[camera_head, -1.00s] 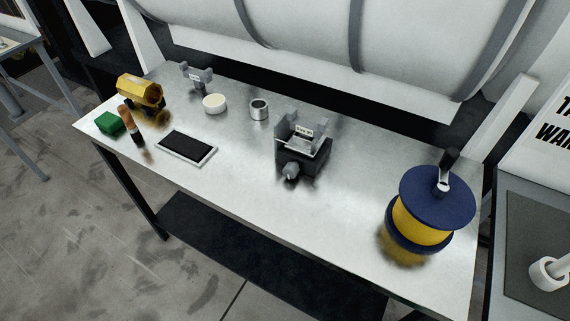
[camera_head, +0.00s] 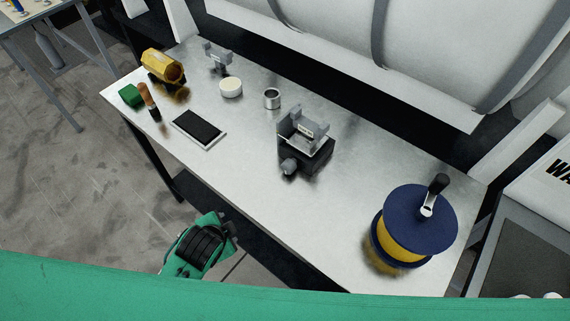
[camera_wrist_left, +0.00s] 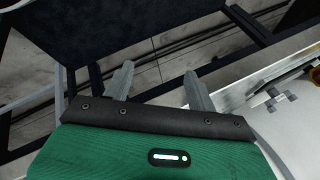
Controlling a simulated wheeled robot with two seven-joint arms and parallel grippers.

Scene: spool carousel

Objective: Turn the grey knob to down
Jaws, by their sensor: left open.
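The grey knob (camera_head: 289,167) sticks out of the front lower side of a dark box (camera_head: 318,160) on the middle of the metal bench. Which way the knob is turned is too small to tell. My left arm's green and black wrist part (camera_head: 203,246) is in front of the bench's front edge, below and left of the knob and well apart from it. In the left wrist view my left gripper (camera_wrist_left: 159,70) has its two grey fingers spread with nothing between them. The knob is not seen there. My right gripper is not in view.
The bench (camera_head: 245,180) also holds a blue-and-yellow spool (camera_head: 418,222) at right, a dark tablet (camera_head: 199,127), a white disc (camera_head: 231,87), a metal ring (camera_head: 272,98), a yellow part (camera_head: 162,66) and a green block (camera_head: 131,95). The bench front beside the knob is clear.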

